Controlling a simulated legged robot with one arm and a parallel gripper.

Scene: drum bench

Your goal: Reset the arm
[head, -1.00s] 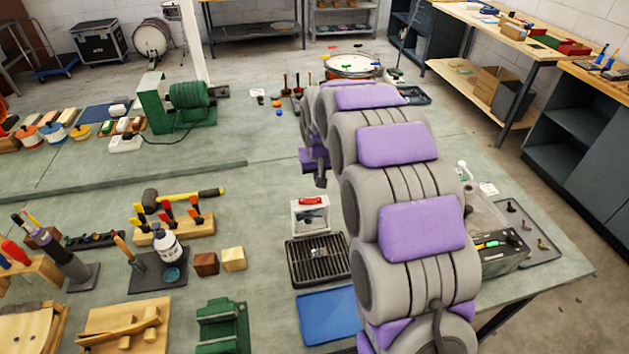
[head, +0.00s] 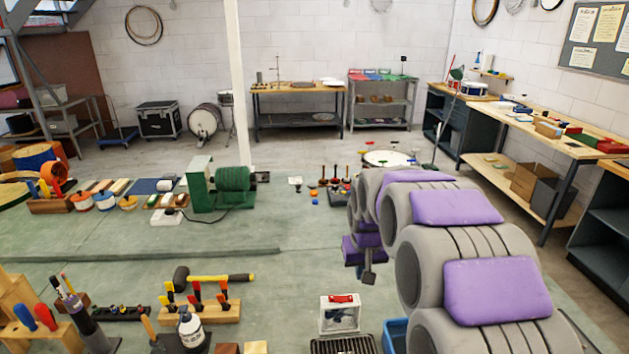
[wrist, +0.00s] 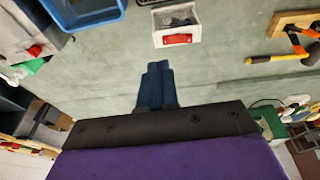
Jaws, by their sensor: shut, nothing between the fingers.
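My gripper (head: 368,274) hangs at the end of my grey and purple arm, over the green bench (head: 290,300) in the head view. In the wrist view its dark blue fingers (wrist: 154,86) are together with nothing between them. Below it the bench surface is bare. A small white box with a red handle (head: 340,314) stands on the bench just in front of the gripper and apart from it. The same white box shows at the top of the wrist view (wrist: 176,22). My arm hides part of the bench at the right.
A green machine (head: 225,184) and a drum (head: 388,159) stand at the back. A mallet (head: 213,278) and a wooden tool block (head: 200,312) lie left of the white box. A blue tray (head: 395,336) is beside my arm. The middle of the bench is clear.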

